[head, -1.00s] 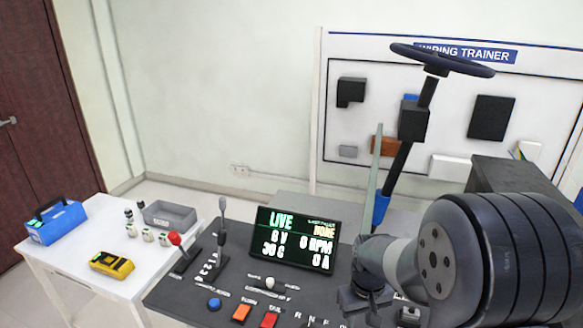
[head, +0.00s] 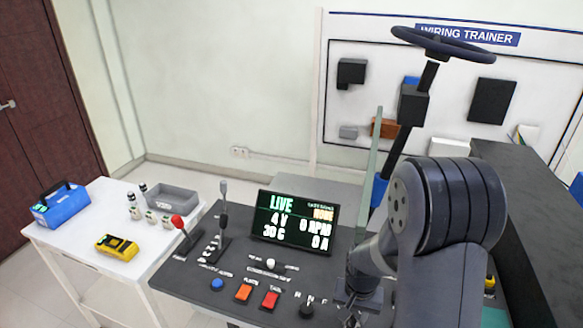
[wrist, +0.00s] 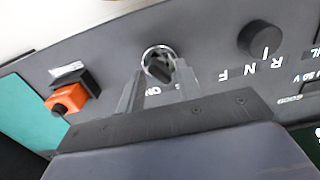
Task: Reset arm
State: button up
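My gripper (wrist: 158,75) shows in the wrist view with its two grey fingers apart, open and with nothing visibly held. A round key switch (wrist: 158,60) with a silver ring and dark key sits just beyond and between the fingertips; I cannot tell if they touch it. In the head view my gripper (head: 355,298) is low over the right part of the dark console (head: 185,272), partly hidden by my arm. My arm's dark, bulky joint stands at the right, bent above the console.
The console carries a lit display (head: 295,222), levers (head: 222,225), a blue button (head: 217,285) and a dark selector knob (head: 306,308). A steering wheel (head: 443,43) rises behind. A white side table (head: 70,240) holds a yellow meter (head: 117,246) and grey bin (head: 172,198).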

aim_at(353, 317)
jog(key=m+p, duration=0.3)
jog(key=m, duration=0.2)
jog(key=shift+r+m, duration=0.15)
jog(key=shift+m, duration=0.15)
jog(key=shift+r, duration=0.2)
notch_tip(353, 317, up, 10)
jog(key=shift+b, duration=0.45)
jog(key=shift+s, duration=0.1)
